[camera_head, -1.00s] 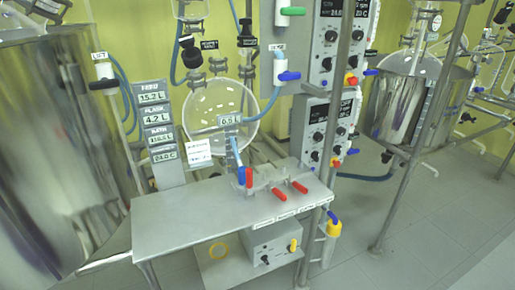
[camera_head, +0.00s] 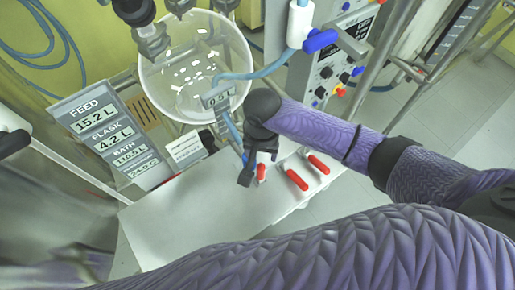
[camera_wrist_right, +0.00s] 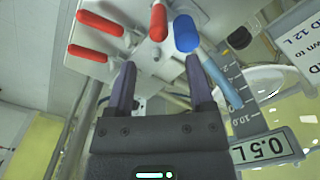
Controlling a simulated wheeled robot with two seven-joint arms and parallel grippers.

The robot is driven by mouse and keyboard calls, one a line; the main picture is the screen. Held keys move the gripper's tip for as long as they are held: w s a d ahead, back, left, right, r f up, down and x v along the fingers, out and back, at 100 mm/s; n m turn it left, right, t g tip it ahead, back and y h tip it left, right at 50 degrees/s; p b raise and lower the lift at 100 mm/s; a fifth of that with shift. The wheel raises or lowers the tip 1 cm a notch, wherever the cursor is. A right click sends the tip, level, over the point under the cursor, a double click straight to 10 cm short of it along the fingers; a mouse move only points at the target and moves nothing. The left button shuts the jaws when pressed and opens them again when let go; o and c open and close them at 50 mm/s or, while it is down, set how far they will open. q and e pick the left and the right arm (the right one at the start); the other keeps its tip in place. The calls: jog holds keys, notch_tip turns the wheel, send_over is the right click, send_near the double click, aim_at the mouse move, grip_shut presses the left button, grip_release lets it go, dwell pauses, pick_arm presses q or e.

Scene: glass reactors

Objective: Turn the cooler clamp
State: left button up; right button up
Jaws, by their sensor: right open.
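My right gripper (camera_head: 258,166) is open over the manifold (camera_head: 287,168) at the table's back edge. In the right wrist view it (camera_wrist_right: 160,62) points at a row of handles. An upright red handle (camera_wrist_right: 158,22) lies ahead of the gap between its fingers, and a blue handle (camera_wrist_right: 185,33) lies just right of it. Two other red handles (camera_wrist_right: 104,24) (camera_wrist_right: 93,53) lie to the left. In the head view, red handles (camera_head: 297,180) (camera_head: 318,163) show right of the gripper. No label reading cooler is legible, so I cannot tell which is the cooler clamp. My left gripper is not in view.
A round glass vessel (camera_head: 180,80) with a 0.5 L display (camera_head: 217,95) stands behind the manifold. A valve with a blue handle (camera_head: 320,40) and a control box (camera_head: 335,75) are at upper right. The grey tabletop (camera_head: 180,220) is clear at left.

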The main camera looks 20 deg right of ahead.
aim_at(261, 165)
jog(key=f+b, duration=0.3)
jog(key=f, duration=0.5)
jog(key=shift+s, duration=0.2)
jog(key=shift+f, duration=0.5)
jog(key=shift+c, duration=0.8)
jog(key=c, duration=0.7)
grip_shut()
